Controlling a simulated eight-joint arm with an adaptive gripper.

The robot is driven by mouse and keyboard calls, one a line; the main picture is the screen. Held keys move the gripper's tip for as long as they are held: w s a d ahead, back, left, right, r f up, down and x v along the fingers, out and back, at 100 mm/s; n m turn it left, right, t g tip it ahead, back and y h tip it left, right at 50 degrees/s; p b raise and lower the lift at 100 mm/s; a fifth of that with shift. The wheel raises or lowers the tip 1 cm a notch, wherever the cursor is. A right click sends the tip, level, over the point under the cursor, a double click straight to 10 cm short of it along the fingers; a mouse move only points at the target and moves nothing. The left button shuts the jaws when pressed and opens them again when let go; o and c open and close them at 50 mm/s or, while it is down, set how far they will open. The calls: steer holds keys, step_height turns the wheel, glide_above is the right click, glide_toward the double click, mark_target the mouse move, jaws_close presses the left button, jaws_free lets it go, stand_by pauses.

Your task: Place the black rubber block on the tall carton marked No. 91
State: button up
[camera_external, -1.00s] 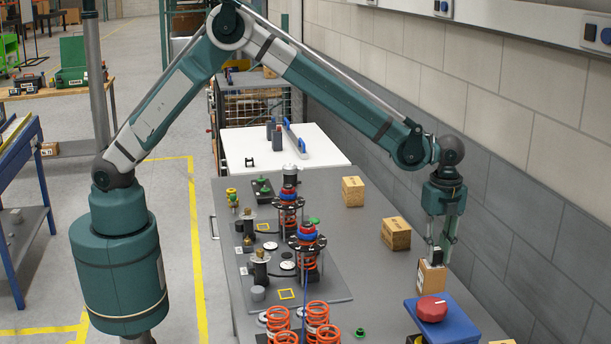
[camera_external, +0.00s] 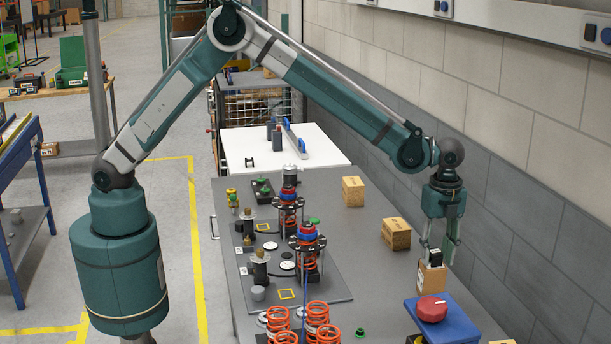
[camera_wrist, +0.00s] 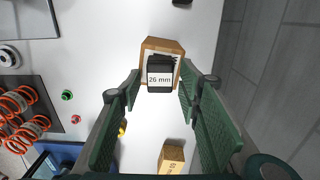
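The black rubber block (camera_external: 436,257) stands on top of a carton (camera_external: 431,279) at the right of the bench; the number on this carton is not readable. In the wrist view, the block (camera_wrist: 161,72) shows a white "26 mm" label and sits over the top of the carton (camera_wrist: 153,45). My gripper (camera_external: 441,246) is above this carton with its fingers spread. In the wrist view, my gripper (camera_wrist: 160,92) is open, with the block in line between the fingertips and gaps on both sides.
Two other cartons, one near (camera_external: 396,234) and one farther back (camera_external: 353,191), stand on the grey bench. Orange springs (camera_external: 317,317) and fixture parts fill the left. The wall borders the right.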

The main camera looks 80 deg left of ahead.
mark_target(435, 251)
steer(key=shift+r, duration=0.2)
step_height(435, 251, up, 12)
stand_by(0.6)
steer(key=shift+a, duration=0.15)
stand_by(0.4)
steer(key=s+a+r+n+t, duration=0.2)
steer(key=s+a+r+n, duration=0.2)
steer(key=s+a+r, duration=0.6)
steer(key=s+a+r+n+t, duration=0.1)
steer(key=s+a+r+n, duration=0.3)
steer(key=s+a+r, duration=0.55)
steer(key=s+a+f+n+t, duration=0.1)
steer(key=s+a+f+n, duration=0.2)
steer(key=s+a, duration=0.3)
steer(key=s+a+f+n+t, duration=0.1)
steer(key=s+a+f+n, duration=0.2)
steer(key=s, duration=1)
steer(key=s+a+f+n+t, duration=0.2)
steer(key=s+a+f+n, duration=0.1)
steer(key=s+a, duration=0.6)
steer(key=shift+s+n, duration=0.35)
steer(key=shift+n, duration=0.15)
